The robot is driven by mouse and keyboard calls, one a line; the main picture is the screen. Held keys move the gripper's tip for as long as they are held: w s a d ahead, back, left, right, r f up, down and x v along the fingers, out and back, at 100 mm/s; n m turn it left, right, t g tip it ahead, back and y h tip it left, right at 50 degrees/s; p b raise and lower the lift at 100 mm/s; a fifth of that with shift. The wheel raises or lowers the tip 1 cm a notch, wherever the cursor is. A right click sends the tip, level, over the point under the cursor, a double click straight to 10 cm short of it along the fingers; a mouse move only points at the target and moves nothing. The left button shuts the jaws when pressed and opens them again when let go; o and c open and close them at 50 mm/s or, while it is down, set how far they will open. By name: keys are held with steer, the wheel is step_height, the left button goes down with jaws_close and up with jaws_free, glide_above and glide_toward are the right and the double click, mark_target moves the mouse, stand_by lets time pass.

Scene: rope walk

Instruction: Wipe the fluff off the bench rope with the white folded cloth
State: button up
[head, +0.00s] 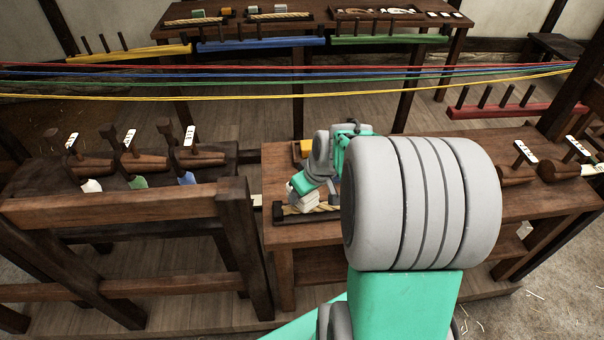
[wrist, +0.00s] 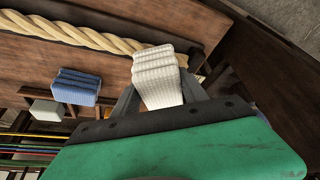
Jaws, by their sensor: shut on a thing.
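My gripper (wrist: 158,92) is shut on the white folded cloth (wrist: 156,66), which shows between its fingers in the wrist view. The bench rope (wrist: 85,30) is a pale twisted length in a dark shallow holder, and the cloth is at its right part, covering some of it. I cannot tell for sure whether they touch. In the head view the cloth (head: 303,200) is over the rope (head: 325,208) on the wooden bench (head: 350,235). My arm hides much of the bench. I cannot make out fluff on the visible rope.
A blue folded cloth (wrist: 76,88) and a pale block (wrist: 47,110) lie beside the holder. Coloured strands (head: 250,80) stretch across behind the bench. Wooden tools with tags (head: 200,157) stand on the left frame; more (head: 520,172) lie on the right.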

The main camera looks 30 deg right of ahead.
steer(key=shift+s+r, duration=0.15)
steer(key=shift+r, duration=0.45)
steer(key=shift+r+p, duration=1.9)
steer(key=shift+r, duration=0.45)
